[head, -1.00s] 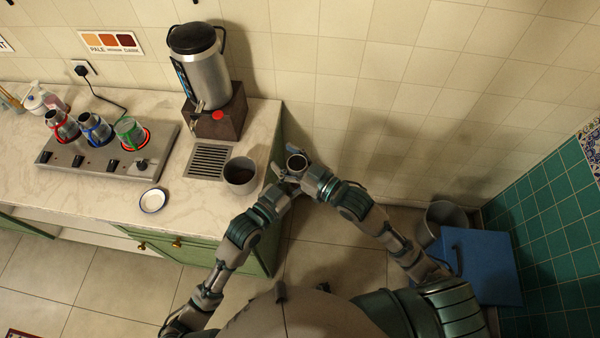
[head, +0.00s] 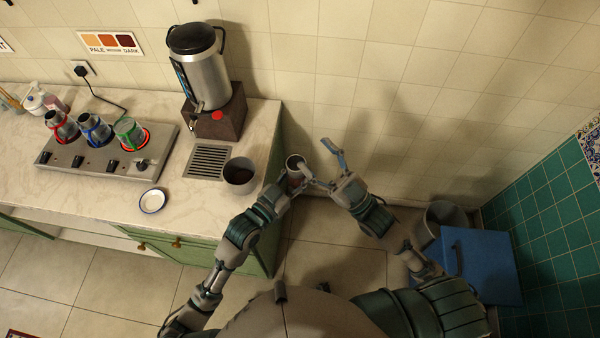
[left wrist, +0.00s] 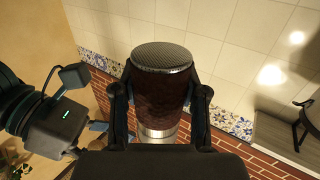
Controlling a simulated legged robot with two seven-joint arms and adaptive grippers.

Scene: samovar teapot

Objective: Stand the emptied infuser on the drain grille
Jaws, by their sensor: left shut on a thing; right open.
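The infuser (head: 296,162) is a small round cup, open end up in the head view, held in the air just off the counter's right end. In the left wrist view it is a dark red-brown cylinder (left wrist: 160,98) with a mesh end and a silver band. My left gripper (head: 291,184) is shut on it, fingers on both sides (left wrist: 160,105). My right gripper (head: 318,158) is open just right of the infuser, one finger close to it; I cannot tell whether it touches. The drain grille (head: 208,161) lies bare on the counter, left of the infuser.
A grey pot (head: 240,176) with dark contents stands between grille and infuser. The samovar (head: 204,75) stands behind the grille on a brown block (head: 220,115). A white dish (head: 153,201) and a burner plate with several glasses (head: 105,155) are further left. A blue box (head: 480,265) is at right.

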